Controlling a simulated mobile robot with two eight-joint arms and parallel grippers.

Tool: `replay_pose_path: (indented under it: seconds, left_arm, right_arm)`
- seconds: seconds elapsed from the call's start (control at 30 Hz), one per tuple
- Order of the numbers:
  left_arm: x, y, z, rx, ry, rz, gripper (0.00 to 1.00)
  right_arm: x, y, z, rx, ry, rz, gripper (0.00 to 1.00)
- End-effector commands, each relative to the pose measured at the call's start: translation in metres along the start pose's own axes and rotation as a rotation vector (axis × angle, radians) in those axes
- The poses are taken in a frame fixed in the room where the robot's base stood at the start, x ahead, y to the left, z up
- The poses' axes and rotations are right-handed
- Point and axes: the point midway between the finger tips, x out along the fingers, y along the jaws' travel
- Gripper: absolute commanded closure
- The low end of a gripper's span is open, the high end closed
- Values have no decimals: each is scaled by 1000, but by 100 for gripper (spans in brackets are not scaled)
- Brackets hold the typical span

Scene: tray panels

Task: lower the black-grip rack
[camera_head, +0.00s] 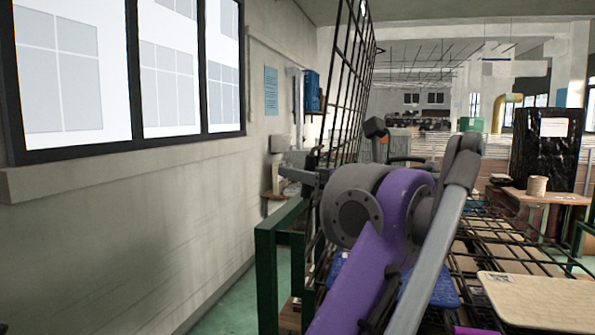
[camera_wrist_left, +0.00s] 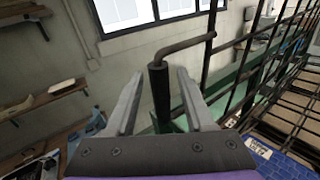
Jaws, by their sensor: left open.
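The black-grip rack (camera_head: 345,85) is a black wire grid standing steeply raised beside the wall in the head view. Its bars also show at the right of the left wrist view (camera_wrist_left: 262,50). A bent dark rod ends in an upright black grip (camera_wrist_left: 161,95) in the wrist view. My left gripper (camera_wrist_left: 160,74) is open, with one finger on each side of the black grip and visible gaps on both sides. In the head view my left gripper (camera_head: 302,178) is small and partly hidden by my purple arm. My right gripper is out of view.
A dark green frame post (camera_head: 267,270) stands close left of my arm. A flat wire panel (camera_head: 490,240) carries a beige board (camera_head: 540,298) and a blue item (camera_head: 443,290). Wall shelves (camera_wrist_left: 45,100) lie left in the wrist view. A cup (camera_head: 537,186) stands on a far table.

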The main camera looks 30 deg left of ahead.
Motion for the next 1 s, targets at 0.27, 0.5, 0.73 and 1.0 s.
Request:
replay_pose_path:
  seconds: [0.27,0.5,0.73,1.0]
  left_arm:
    - [18,0,0,-1,0,-1,47]
    - [18,0,0,-1,1,-1,50]
    - [18,0,0,-1,1,-1,92]
    - [18,0,0,-1,1,-1,100]
  right_arm:
    - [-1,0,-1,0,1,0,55]
    - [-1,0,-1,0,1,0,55]
    - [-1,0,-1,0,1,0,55]
    - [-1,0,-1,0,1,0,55]
